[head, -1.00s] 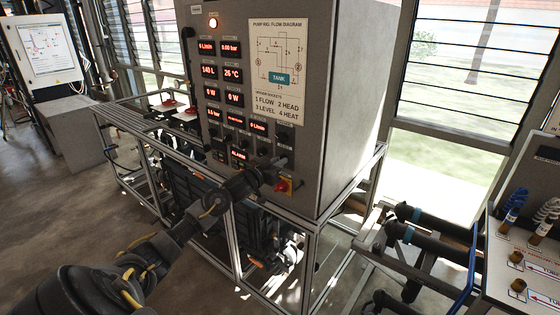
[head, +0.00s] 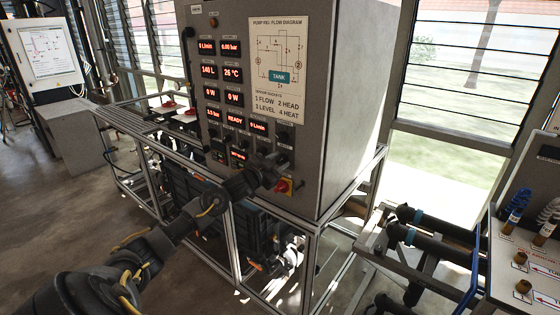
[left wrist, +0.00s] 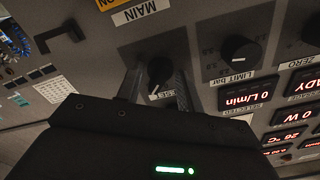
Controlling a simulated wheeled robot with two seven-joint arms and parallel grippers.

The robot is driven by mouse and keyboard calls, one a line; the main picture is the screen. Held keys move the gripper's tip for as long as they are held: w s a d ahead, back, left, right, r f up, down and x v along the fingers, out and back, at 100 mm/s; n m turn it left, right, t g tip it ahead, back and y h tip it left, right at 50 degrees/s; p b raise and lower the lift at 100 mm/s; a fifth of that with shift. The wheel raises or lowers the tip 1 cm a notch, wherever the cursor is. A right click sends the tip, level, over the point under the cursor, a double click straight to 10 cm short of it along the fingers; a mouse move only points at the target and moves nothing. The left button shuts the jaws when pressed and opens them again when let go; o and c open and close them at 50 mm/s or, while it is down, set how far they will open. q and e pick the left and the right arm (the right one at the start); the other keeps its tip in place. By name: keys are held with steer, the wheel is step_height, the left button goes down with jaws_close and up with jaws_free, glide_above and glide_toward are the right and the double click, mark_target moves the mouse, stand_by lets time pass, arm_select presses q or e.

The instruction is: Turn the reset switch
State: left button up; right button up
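The reset switch is a black knob (left wrist: 160,72) with a white pointer mark, on a grey plate low on the control panel in the left wrist view. Its label is partly covered. My left gripper (left wrist: 158,90) has its two fingers apart, one on each side of the knob, with bare plate showing between them. I cannot make out any contact. In the head view my left gripper (head: 268,170) reaches the lower right of the panel (head: 325,100) and hides the switch. The panel display reads READY (head: 235,119), and the lamp (head: 213,22) at the top is dark. My right gripper is out of view.
A red and yellow switch (head: 283,186) sits just right of my left gripper. The limit bar knob (left wrist: 239,50) is beside the reset switch. A metal frame (head: 312,232) carries the cabinet. Pipes and a bench (head: 525,255) stand at the right.

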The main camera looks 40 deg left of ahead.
arm_select(q)
steer(key=s+p, duration=0.3)
steer(key=s, duration=0.4)
stand_by(0.3)
steer(key=s+b, duration=0.3)
steer(key=s, duration=0.7)
steer(key=shift+s+d, duration=0.15)
steer(key=shift+s, duration=0.25)
